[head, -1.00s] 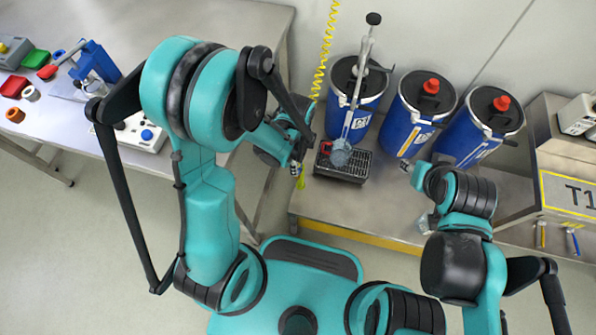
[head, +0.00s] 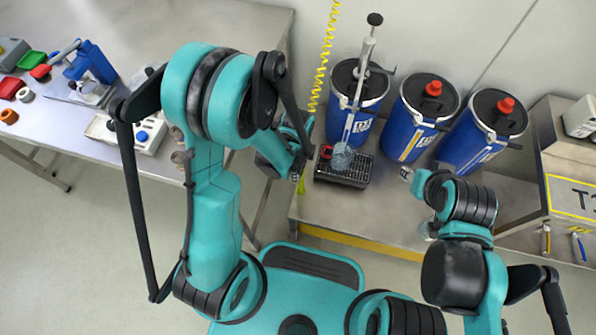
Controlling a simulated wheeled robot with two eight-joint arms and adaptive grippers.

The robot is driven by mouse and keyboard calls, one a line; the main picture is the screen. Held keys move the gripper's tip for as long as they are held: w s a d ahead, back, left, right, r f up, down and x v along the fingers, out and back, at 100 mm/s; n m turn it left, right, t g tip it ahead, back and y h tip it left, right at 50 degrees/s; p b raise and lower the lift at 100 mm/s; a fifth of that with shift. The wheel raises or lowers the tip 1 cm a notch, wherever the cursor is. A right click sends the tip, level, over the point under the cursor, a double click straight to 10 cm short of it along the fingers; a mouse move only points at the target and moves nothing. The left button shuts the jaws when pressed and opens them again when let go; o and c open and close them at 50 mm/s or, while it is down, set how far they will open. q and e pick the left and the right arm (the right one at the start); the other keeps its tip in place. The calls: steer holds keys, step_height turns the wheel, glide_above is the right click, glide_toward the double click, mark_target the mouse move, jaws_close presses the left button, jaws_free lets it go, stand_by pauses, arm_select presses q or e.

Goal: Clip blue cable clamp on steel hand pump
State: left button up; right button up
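The steel hand pump (head: 361,85) stands in the lid of the left blue drum (head: 344,122). It has a black knob at the top, and its tube slants down to a clear vessel (head: 342,157) over a black grate tray (head: 349,177). I cannot make out a blue cable clamp. My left gripper (head: 298,174) is just left of the tray, below the pump's top, largely behind my arm; its fingers are too small to read. My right gripper (head: 406,174) is right of the tray, apart from the pump; its fingers are too small to read.
Two more blue drums with red caps (head: 433,88) stand right of the pump. A coiled yellow hose (head: 321,75) hangs behind it. The left table (head: 200,40) holds a blue lever press (head: 92,65), a white box (head: 146,137) and small coloured parts. Pliers (head: 546,240) hang at right.

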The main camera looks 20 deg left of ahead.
stand_by(0.4)
arm_select(q)
steer(key=shift+r+p, duration=1.7)
steer(key=shift+r, duration=0.6)
arm_select(e)
step_height(320, 180, up, 3)
steer(key=shift+r, duration=0.15)
